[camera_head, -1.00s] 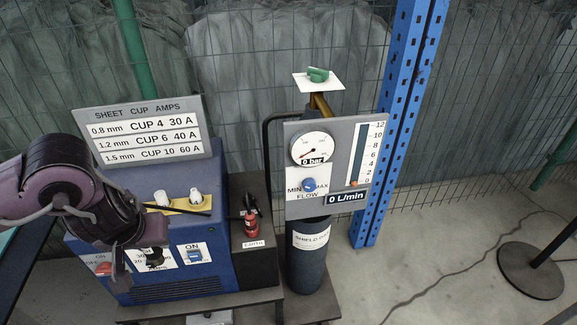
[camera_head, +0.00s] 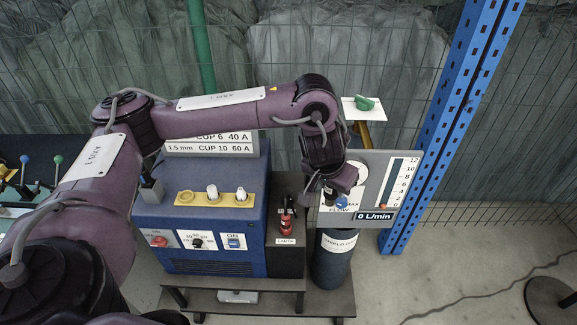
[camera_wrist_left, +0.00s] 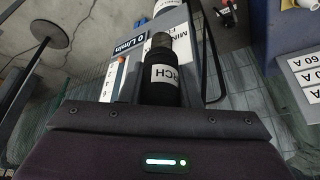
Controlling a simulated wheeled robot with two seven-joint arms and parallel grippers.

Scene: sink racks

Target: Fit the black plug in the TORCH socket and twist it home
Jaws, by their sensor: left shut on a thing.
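My left gripper (camera_head: 338,178) points down in front of the flow panel, well right of the blue welding machine (camera_head: 205,262). It is shut on the black plug (camera_wrist_left: 165,92), which sticks out ahead of the gripper in the left wrist view. The plug is a dark cylinder with a grey tip and a white label, of which "RCH" reads. On the machine's top front edge a yellow strip (camera_head: 227,200) carries two white upright pieces and an open yellow ring (camera_head: 185,197) at its left end. No TORCH lettering on a socket is readable. My right gripper is not in view.
The grey flow panel (camera_head: 408,165) stands behind the gripper, above a dark cylinder (camera_head: 331,265). A small red object (camera_head: 287,221) sits between machine and cylinder. A blue post (camera_head: 450,125) rises at right. My left arm hides part of the amps sign (camera_head: 212,147).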

